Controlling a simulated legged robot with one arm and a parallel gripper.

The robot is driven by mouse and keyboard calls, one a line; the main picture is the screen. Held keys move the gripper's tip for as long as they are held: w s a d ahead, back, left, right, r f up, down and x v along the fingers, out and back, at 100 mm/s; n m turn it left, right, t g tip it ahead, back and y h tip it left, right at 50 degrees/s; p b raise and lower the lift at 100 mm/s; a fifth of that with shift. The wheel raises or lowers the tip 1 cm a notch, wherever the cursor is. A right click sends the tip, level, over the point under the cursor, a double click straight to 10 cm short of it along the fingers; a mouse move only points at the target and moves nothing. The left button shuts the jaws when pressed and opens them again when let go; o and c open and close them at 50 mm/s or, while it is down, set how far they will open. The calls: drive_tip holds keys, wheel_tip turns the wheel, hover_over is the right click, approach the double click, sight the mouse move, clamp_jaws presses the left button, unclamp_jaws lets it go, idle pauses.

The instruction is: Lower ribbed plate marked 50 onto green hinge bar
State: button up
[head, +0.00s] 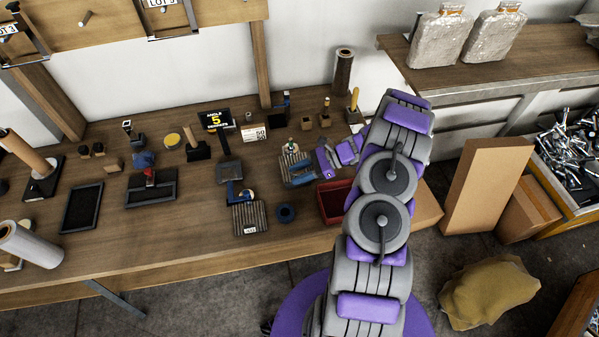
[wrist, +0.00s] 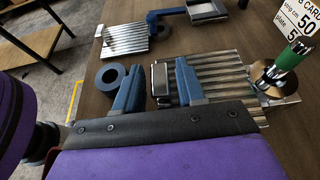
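A ribbed metal plate (wrist: 215,75) lies on the bench under my gripper (wrist: 157,66), and it also shows in the head view (head: 295,160). The two blue fingers are apart, one on each side of a small dark-framed tab (wrist: 160,80) at the plate's near left edge. I cannot tell whether they touch it. A green upright bar (wrist: 291,55) stands on a round brass-coloured base at the plate's right end. A second ribbed plate (wrist: 125,38) lies farther left. In the head view this plate (head: 250,215) bears a white label too small to read. No 50 shows on either plate.
A white card (wrist: 300,22) printed with 50 stands behind the green bar. A blue ring (wrist: 108,80) lies left of the fingers. A red tray (head: 332,203) is partly hidden by my arm. Bare bench wood (head: 190,235) shows at the front left.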

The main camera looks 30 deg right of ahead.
drive_tip(key=shift+o, duration=1.1)
drive_tip(key=shift+d, duration=0.1)
drive_tip(key=p+v, duration=0.2)
drive_tip(key=v, duration=1.5)
drive_tip(key=shift+d, duration=0.2)
drive_tip(key=shift+f, duration=0.15)
